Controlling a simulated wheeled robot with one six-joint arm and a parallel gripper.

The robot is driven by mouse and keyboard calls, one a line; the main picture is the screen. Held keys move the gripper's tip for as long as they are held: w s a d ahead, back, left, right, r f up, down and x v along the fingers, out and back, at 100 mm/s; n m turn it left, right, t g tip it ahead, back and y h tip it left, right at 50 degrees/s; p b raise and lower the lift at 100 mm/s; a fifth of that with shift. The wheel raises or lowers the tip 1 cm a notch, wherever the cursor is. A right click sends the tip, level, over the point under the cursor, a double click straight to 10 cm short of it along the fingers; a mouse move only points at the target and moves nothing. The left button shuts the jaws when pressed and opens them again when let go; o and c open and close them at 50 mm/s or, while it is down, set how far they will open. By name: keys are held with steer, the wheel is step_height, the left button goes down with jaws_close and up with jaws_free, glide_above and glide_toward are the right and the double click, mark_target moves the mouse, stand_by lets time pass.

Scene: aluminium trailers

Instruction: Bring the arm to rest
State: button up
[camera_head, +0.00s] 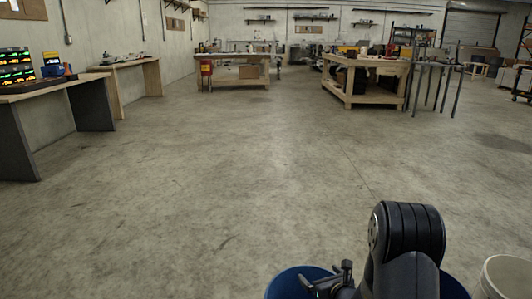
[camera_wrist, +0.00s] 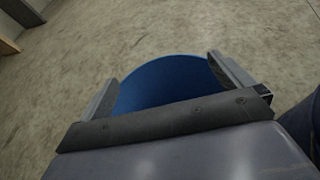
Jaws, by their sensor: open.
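My arm shows at the bottom right of the head view as a dark, ribbed joint, folded close to my body. My gripper (camera_wrist: 168,84) shows in the wrist view with its two grey fingers wide apart and nothing held between them. In the head view my gripper's tips cannot be made out clearly. A blue round container (camera_wrist: 165,83) lies beyond and between the fingers in the wrist view. Its blue rim also shows in the head view (camera_head: 283,284), partly hidden behind my arm.
A whitish bucket (camera_head: 508,277) stands at the bottom right. Wooden workbenches stand at the left (camera_head: 60,85), back middle (camera_head: 235,60) and back right (camera_head: 375,98). Grey metal legs (camera_head: 435,85) stand beside the right bench. The concrete floor (camera_head: 210,170) ahead is clear.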

stand_by(0.3)
step_height(320, 180, down, 6)
steer(key=b, duration=0.3)
steer(key=p+v, duration=0.3)
steer(key=v, duration=0.8)
steer(key=r+b+x, duration=0.1)
steer(key=b+x, duration=0.1)
steer(key=x, duration=0.9)
steer(key=s+a+r+p, duration=0.1)
steer(key=s+r+p, duration=0.2)
steer(key=r+p, duration=2.6)
step_height(320, 180, up, 11)
steer(key=shift+s+f, duration=0.2)
